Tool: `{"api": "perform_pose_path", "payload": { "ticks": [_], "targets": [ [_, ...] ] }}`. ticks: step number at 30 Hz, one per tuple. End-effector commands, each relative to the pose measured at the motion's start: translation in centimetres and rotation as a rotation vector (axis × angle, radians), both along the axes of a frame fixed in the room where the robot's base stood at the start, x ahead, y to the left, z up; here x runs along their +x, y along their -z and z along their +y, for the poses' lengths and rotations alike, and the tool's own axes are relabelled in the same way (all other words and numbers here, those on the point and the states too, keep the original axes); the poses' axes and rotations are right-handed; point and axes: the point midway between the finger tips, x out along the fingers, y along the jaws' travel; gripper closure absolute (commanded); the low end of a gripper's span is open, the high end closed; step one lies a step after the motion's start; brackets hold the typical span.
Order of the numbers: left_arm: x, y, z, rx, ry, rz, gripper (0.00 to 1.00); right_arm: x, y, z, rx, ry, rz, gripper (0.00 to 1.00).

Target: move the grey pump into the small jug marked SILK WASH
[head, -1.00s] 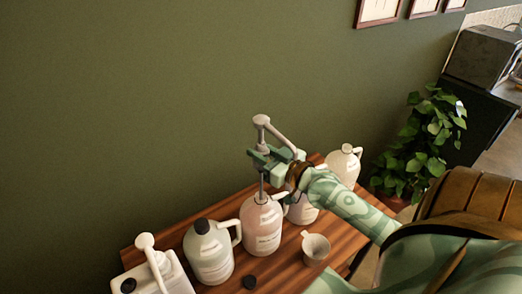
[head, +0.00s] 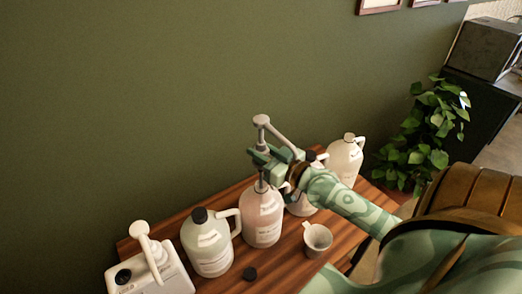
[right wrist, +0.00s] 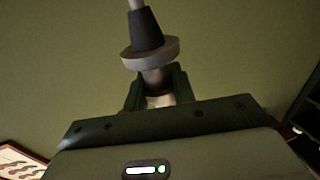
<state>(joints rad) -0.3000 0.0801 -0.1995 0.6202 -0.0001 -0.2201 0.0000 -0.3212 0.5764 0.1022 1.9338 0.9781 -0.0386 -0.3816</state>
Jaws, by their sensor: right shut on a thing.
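My right gripper (head: 264,160) is shut on the grey pump (head: 262,121), holding it upright above a pink jug (head: 262,220) with a white label. The pump's spout slants down to the right. Its lower stem meets the mouth of the pink jug; how deep it reaches inside is hidden. My left gripper is not in view.
Left of the pink jug stand a pale jug with a black cap (head: 210,246) and a white canister with a white pump (head: 150,265). A loose black cap (head: 249,273) and a small cup (head: 317,238) lie in front. More jugs (head: 345,158) stand to the right, one partly behind my arm.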

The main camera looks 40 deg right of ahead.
Motion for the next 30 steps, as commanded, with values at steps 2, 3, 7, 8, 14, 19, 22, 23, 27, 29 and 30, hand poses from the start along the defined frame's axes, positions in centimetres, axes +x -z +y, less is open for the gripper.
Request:
{"api": "perform_pose_path", "payload": {
  "ticks": [2,3,7,8,14,19,22,23,27,29,30],
  "targets": [
    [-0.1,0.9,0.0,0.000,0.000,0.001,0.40,0.0,1.0,0.0,0.000,0.000,0.001,0.97],
    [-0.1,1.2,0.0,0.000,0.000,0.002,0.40,0.0,1.4,0.0,0.001,0.000,0.000,0.97],
    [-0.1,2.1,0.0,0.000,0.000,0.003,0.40,0.0,2.5,0.0,0.001,0.000,0.001,0.97],
    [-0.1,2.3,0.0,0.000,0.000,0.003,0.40,0.0,2.8,0.0,0.000,0.000,0.001,0.97],
    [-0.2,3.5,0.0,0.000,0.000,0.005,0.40,0.0,4.4,0.0,0.000,0.000,0.000,0.97],
    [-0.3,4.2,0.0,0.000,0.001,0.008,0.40,0.0,5.2,0.0,0.000,0.000,0.000,0.97],
    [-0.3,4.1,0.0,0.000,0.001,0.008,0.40,0.0,5.1,0.0,0.001,0.000,-0.001,0.97],
    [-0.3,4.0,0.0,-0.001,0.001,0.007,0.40,0.0,5.1,0.0,0.001,0.000,-0.001,0.97],
    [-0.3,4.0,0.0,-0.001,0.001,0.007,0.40,0.0,5.1,0.0,0.000,0.000,-0.001,0.97],
    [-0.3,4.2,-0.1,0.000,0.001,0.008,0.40,0.0,5.3,0.0,0.000,0.000,-0.001,0.97],
    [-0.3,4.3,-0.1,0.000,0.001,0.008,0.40,0.0,5.5,0.0,0.000,0.000,-0.001,0.97]
  ]
}}
